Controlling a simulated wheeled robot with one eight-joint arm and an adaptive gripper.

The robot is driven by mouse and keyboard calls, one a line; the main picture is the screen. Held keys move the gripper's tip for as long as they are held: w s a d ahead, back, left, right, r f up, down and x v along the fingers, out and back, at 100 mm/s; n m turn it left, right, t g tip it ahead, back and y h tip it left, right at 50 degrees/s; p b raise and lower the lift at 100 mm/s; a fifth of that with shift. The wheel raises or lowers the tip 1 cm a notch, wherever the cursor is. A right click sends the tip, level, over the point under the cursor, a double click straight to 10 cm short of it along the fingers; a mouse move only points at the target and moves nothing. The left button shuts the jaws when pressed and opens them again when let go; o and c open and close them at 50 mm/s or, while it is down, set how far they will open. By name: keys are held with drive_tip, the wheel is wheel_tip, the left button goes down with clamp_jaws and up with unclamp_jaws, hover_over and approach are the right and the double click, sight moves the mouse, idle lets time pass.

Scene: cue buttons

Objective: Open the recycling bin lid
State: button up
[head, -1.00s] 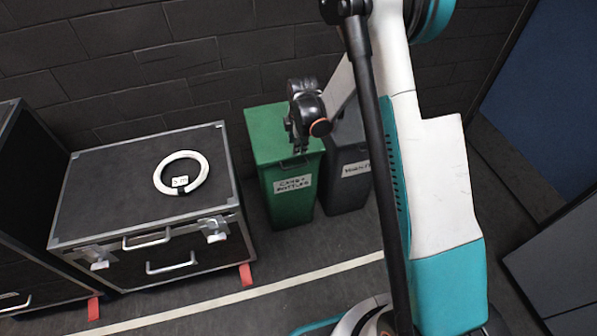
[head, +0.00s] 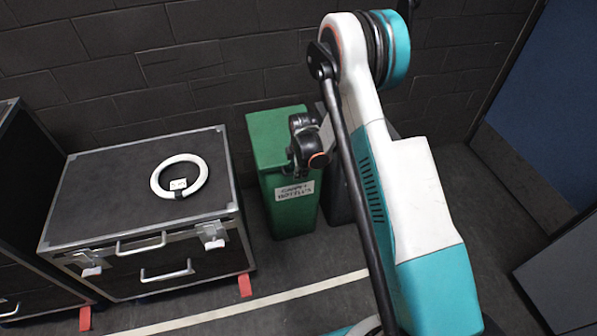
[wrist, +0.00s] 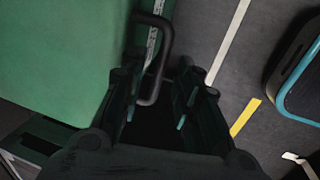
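The green bin (head: 268,128) stands against the dark wall, with a white label (head: 294,190) on its front reading like "cans + bottles". Its lid looks closed. My gripper (head: 297,172) is at the lid's front right edge; its fingers are hard to make out in the head view. In the wrist view the green lid (wrist: 60,55) fills the upper left, with a dark loop handle (wrist: 168,40) at its edge. My gripper (wrist: 165,100) is open there, and the handle's lower end reaches between its fingers. I cannot tell whether they touch.
A dark grey bin (head: 336,200) stands just right of the green one, mostly hidden by my arm. A black flight case (head: 90,200) with a white ring (head: 158,178) on top is at the left. Floor in front is clear, with a white line (head: 250,308).

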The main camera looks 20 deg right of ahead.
drive_tip(key=shift+f, duration=0.15)
clamp_jaws()
